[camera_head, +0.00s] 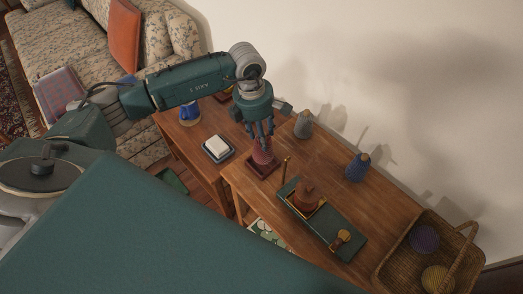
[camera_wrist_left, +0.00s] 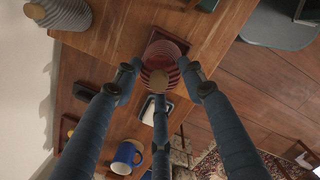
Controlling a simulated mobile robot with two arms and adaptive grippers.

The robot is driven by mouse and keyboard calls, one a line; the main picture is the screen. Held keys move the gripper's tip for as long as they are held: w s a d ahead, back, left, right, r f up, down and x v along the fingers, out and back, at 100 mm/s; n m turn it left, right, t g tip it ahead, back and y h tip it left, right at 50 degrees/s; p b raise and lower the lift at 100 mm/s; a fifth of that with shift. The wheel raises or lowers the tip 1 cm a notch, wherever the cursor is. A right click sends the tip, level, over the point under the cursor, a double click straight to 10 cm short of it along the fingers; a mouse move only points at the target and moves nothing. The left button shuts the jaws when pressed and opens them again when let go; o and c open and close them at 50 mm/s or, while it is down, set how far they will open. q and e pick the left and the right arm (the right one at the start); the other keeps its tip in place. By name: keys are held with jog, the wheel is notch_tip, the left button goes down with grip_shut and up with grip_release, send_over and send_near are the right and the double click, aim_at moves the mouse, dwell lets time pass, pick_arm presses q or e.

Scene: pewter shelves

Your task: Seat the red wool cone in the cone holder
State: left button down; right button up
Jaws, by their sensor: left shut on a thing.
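My left gripper (camera_head: 261,130) has its fingers closed around the upper part of the red wool cone (camera_head: 262,157). The cone looks upright, tip up, just above or on a dark red square base (camera_head: 262,173), which looks like the cone holder. In the left wrist view, the fingers (camera_wrist_left: 158,85) surround the cone (camera_wrist_left: 160,58), and its tan tip faces the camera. The square base (camera_wrist_left: 181,43) shows behind it. I cannot tell whether the cone's bottom touches the base. My right gripper is not in view.
A green tray (camera_head: 338,222) with a brown rounded thing (camera_head: 306,193) and an upright post stands close to the right. A grey cone (camera_head: 303,124) and blue cone (camera_head: 356,167) stand near the wall. A wicker basket (camera_head: 396,262) is far right; a white block (camera_head: 217,146) lies left.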

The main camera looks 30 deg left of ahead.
pick_arm(q)
jog(key=shift+f, duration=0.7)
notch_tip(320, 180, down, 4)
jog(key=b, duration=0.2)
jog(key=shift+r+b, duration=0.2)
jog(key=shift+b, duration=0.15)
jog(key=shift+f, duration=0.3)
jog(key=shift+r, duration=0.1)
jog(key=c, duration=1)
grip_release()
